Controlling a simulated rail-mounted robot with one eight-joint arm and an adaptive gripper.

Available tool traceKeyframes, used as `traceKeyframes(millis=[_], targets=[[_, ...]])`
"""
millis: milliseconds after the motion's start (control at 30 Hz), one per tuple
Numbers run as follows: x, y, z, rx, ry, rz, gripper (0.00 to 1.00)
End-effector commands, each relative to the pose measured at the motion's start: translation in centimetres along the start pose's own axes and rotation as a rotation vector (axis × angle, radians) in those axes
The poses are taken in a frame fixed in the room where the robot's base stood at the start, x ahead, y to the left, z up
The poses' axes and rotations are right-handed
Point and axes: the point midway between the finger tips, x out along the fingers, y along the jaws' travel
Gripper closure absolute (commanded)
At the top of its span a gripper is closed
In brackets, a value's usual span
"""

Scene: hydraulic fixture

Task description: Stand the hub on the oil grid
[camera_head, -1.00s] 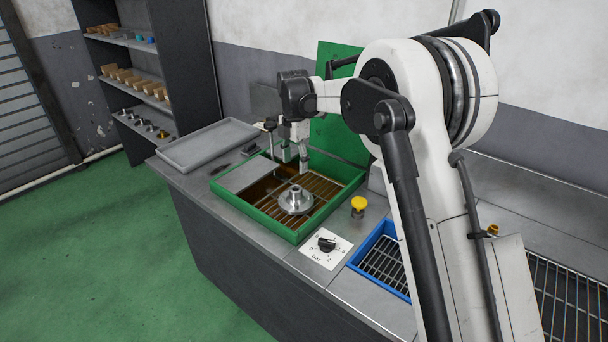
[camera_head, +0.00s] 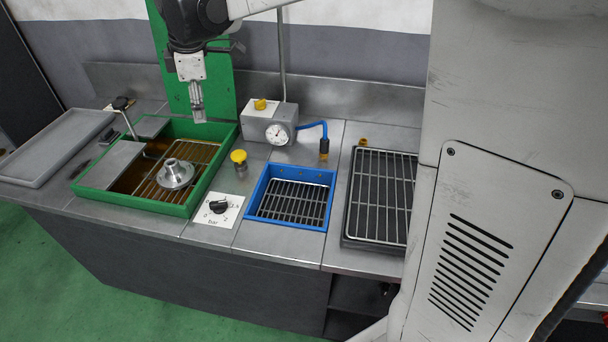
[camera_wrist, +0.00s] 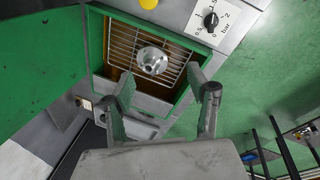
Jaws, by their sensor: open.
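The hub (camera_head: 174,175) is a silver flanged part with a raised round boss. It stands flange down, boss up, on the bar grid (camera_head: 150,190) inside the green tray (camera_head: 150,206), over brown oil. The hub also shows in the wrist view (camera_wrist: 151,61), lying on the grid beyond my fingers. My gripper (camera_head: 198,112) is open and empty, above and behind the hub, in front of the upright green panel. In the wrist view its two fingers (camera_wrist: 163,100) stand apart with nothing between them, clear of the hub.
A blue tray with a grid (camera_head: 290,203) and a larger dark tray with a rack (camera_head: 380,195) stand to the right. A gauge box (camera_head: 270,124), yellow button (camera_head: 239,158) and bar dial (camera_head: 219,206) are near. A grey tray (camera_head: 50,150) lies left.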

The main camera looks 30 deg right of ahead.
Motion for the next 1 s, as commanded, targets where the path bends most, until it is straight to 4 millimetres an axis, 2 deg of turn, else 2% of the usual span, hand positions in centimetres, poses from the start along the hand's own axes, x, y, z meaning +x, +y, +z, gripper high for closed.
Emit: traceKeyframes(millis=[33, 200, 500, 733, 900, 1000], targets=[[-1.0, -1.4, 1.1, 0.058, 0.004, 0.017, 0.46], [-3.4, -5.3, 4.1, 0.278, 0.027, 0.074, 0.46], [-5.5, -12.8, 9.1, 0.666, 0.091, 0.168, 0.46], [-5.2, -18.9, 12.4, 0.958, 0.162, 0.230, 0.46], [-4.2, -23.0, 14.5, 1.160, 0.223, 0.268, 0.46], [-3.5, -24.8, 15.3, 1.252, 0.254, 0.283, 0.46]])
